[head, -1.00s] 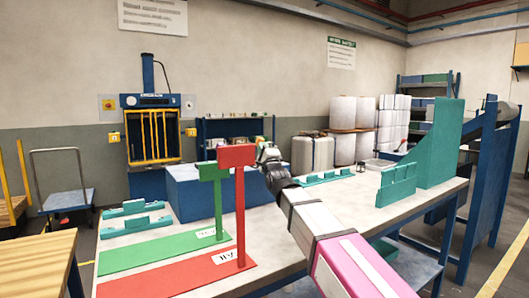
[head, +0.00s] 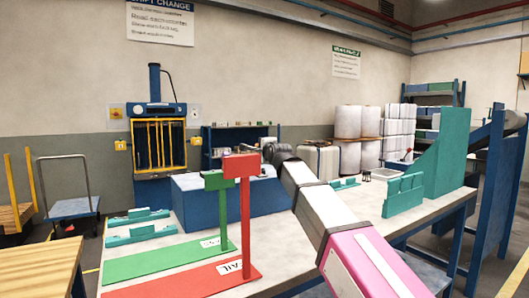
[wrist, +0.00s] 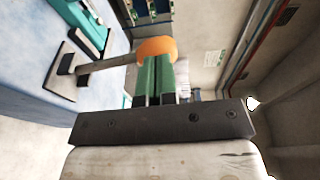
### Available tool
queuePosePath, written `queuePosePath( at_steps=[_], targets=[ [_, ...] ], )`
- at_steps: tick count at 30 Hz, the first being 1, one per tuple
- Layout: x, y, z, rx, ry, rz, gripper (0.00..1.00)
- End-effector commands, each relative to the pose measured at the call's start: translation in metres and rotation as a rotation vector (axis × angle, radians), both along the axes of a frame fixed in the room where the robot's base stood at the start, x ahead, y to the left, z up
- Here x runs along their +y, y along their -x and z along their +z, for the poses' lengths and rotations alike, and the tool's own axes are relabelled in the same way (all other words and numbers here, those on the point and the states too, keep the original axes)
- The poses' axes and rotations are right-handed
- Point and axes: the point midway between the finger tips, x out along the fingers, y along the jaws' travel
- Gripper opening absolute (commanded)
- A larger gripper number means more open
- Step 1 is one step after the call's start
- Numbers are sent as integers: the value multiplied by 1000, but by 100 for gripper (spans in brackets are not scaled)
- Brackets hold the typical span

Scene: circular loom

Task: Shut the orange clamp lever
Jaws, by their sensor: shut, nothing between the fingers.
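The clamp lever shows in the wrist view as a grey shaft (wrist: 105,63) with a rounded orange knob (wrist: 157,46) at its right end. Its left end meets a dark base plate beside a teal fixture (wrist: 88,18) on a pale blue surface. My gripper (wrist: 158,62) has its green fingers together and empty, their tips at the knob's lower edge in the picture. I cannot tell whether they touch it. In the head view my gripper (head: 270,152) is above the far side of the table, just right of the red sign. The lever cannot be made out there.
The red sign (head: 242,166) and green sign (head: 217,181) stand on posts left of my arm. Teal fixtures (head: 139,216) lie at the table's left, and a teal block (head: 403,195) stands at right. A blue box (head: 200,205) stands behind the signs.

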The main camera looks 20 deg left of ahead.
Motion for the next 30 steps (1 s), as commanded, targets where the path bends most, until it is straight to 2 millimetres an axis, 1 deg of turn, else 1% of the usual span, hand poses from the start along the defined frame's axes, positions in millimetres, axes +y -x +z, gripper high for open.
queuePosePath(
  at_steps=[1,6,17,30],
  targets=[
    [4,-4,3,24,31,0,0],
    [10,-10,5,109,136,-7,0],
    [27,-24,6,235,294,-8,0],
    [38,-32,2,254,315,-8,0]
  ],
)
